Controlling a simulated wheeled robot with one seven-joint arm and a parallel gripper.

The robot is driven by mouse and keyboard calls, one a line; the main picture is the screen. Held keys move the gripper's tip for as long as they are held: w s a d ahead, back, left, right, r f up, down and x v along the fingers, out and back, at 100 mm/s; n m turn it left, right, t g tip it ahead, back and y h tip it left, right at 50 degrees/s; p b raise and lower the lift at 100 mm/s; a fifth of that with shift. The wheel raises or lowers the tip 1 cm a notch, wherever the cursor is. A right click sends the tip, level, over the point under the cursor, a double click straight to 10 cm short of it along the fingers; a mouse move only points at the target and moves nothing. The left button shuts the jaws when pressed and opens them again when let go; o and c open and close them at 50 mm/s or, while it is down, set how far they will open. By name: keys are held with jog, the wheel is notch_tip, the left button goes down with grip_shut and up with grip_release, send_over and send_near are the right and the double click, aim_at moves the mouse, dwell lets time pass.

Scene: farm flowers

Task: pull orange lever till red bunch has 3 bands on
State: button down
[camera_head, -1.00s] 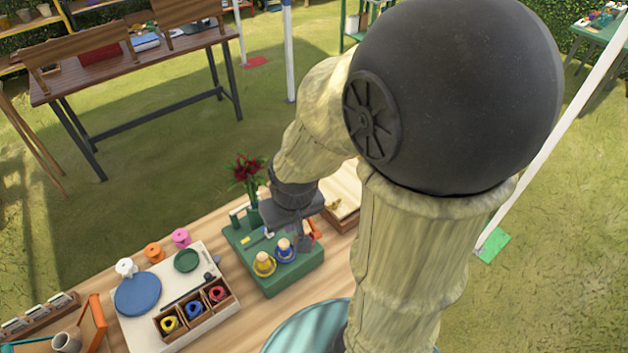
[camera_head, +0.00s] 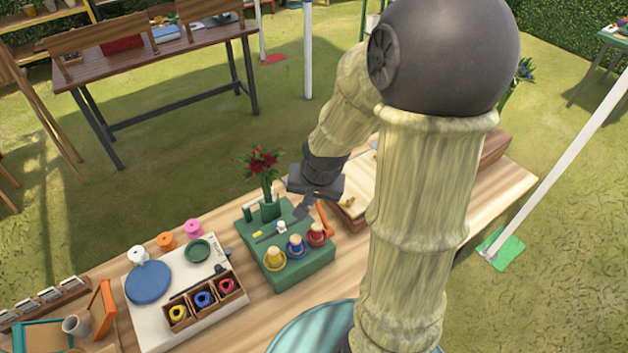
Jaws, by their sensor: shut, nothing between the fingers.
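The red bunch (camera_head: 263,162), dark red flowers on green stems, stands upright in the holder at the back of the green machine (camera_head: 300,270). Bands on its stems are too small to make out. The orange lever (camera_head: 325,217) stands tilted at the machine's right side, its upper end near my gripper. My gripper (camera_head: 301,212) is shut and empty, over the machine's back right part, just left of the lever. I cannot tell whether it touches the lever. Yellow (camera_head: 275,259), blue (camera_head: 296,246) and red (camera_head: 317,235) knobbed spools stand along the machine's front.
A white board (camera_head: 140,318) to the left holds a blue disc (camera_head: 148,283) and a wooden box (camera_head: 205,312) of coloured coils. White, orange and pink spools stand behind it. A wooden tray (camera_head: 352,215) lies right of the machine. Bare tabletop (camera_head: 225,218) shows behind the board.

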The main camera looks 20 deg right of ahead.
jog(key=w+d+f+m+t+b, duration=0.1)
jog(key=w+d+m+t, duration=0.2)
jog(key=w+d+m, duration=0.5)
jog(key=shift+d+m+y, duration=0.4)
jog(key=shift+d+m, duration=0.1)
jog(key=shift+m, duration=0.3)
jog(key=shift+f, duration=0.1)
jog(key=p+x, duration=0.2)
jog(key=x, duration=1.2)
